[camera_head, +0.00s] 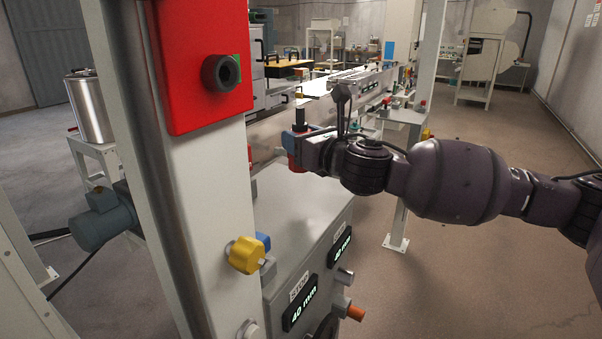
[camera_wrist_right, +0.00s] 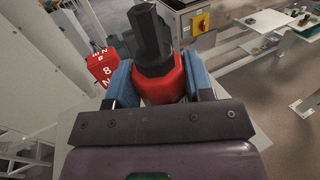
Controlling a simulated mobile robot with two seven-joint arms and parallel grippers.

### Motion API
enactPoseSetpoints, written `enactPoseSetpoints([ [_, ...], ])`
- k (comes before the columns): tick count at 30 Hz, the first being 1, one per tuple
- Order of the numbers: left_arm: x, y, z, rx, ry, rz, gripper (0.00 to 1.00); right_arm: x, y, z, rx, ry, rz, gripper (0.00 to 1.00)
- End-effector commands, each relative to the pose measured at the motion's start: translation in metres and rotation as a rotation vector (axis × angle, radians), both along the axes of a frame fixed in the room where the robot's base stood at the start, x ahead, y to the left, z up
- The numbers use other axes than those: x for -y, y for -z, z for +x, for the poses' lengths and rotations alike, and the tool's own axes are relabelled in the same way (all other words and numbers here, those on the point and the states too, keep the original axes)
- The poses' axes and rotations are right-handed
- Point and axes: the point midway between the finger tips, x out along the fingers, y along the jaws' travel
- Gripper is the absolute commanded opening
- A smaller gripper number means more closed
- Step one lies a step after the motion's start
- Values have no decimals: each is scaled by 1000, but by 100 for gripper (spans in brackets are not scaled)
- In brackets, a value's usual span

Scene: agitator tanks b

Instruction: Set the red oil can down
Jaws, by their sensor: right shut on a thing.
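The red oil can has a red body and a black top. In the right wrist view the can (camera_wrist_right: 163,86) sits between the blue finger pads of my right gripper (camera_wrist_right: 158,79), which is shut on it. In the head view the can (camera_head: 296,164) is partly hidden by my right gripper (camera_head: 303,145), and its black top sticks up above the fingers. The can appears upright, over or at the grey machine top (camera_head: 300,207). I cannot tell whether its base touches that surface. My left gripper is not in view.
A pale post with a red switch box (camera_head: 200,70) stands left of the arm. A yellow knob (camera_head: 246,255) sticks out lower down. The near machine top is bare.

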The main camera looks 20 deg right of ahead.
Motion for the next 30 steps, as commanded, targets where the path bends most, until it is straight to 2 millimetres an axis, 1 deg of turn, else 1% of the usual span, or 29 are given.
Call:
enactPoseSetpoints([
  [1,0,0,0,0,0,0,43,0,10,0,-2,0,2,14],
  [3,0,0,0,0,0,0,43,0,19,0,-2,0,1,14],
  [10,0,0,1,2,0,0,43,0,34,0,1,-1,0,14],
  [15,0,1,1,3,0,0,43,0,59,0,-2,0,1,14],
  [18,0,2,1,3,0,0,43,0,68,0,0,-1,2,14],
  [21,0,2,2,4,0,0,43,0,72,0,2,0,1,14],
  [30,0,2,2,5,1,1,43,0,73,0,2,-1,0,14],
])
